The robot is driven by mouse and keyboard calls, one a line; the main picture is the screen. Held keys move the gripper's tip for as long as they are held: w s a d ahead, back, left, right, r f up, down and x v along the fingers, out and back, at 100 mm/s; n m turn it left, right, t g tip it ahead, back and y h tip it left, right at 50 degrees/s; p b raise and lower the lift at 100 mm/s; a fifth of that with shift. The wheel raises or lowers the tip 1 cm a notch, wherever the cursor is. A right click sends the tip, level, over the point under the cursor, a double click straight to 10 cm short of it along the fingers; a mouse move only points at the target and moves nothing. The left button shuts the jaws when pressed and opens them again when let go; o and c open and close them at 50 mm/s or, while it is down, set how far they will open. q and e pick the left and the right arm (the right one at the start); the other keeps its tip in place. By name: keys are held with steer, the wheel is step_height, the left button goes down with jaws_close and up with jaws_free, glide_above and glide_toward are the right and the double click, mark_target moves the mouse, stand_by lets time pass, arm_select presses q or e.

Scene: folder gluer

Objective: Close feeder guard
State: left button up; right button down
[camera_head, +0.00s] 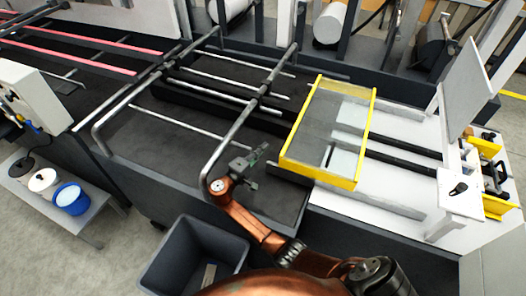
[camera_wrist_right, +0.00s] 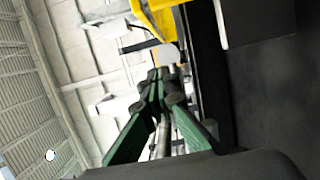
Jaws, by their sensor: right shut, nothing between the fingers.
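The feeder guard (camera_head: 318,174) is a yellow frame with a see-through panel, on the feeder at the right of the head view. I cannot tell from its angle how far it is open. A yellow part, likely the guard's frame, shows at the top of the right wrist view (camera_wrist_right: 158,18). My right gripper (camera_head: 263,150) is shut and empty, just left of the guard's near-left corner, over the dark machine bed. Its green fingers meet at the tips in the right wrist view (camera_wrist_right: 155,82). I see a gap between gripper and guard in the head view. My left gripper is out of view.
Grey tube rails (camera_head: 232,133) stand left of my right gripper. A dark open bin (camera_head: 195,257) is on the floor in front. A white upright panel (camera_head: 468,90) stands at the right. A side table (camera_head: 88,207) with tubs is at the left.

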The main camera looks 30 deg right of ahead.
steer(key=d+p, duration=0.1)
steer(key=d, duration=0.7)
steer(key=shift+s+p, duration=0.25)
steer(key=shift+p, duration=0.05)
steer(key=shift+s, duration=0.1)
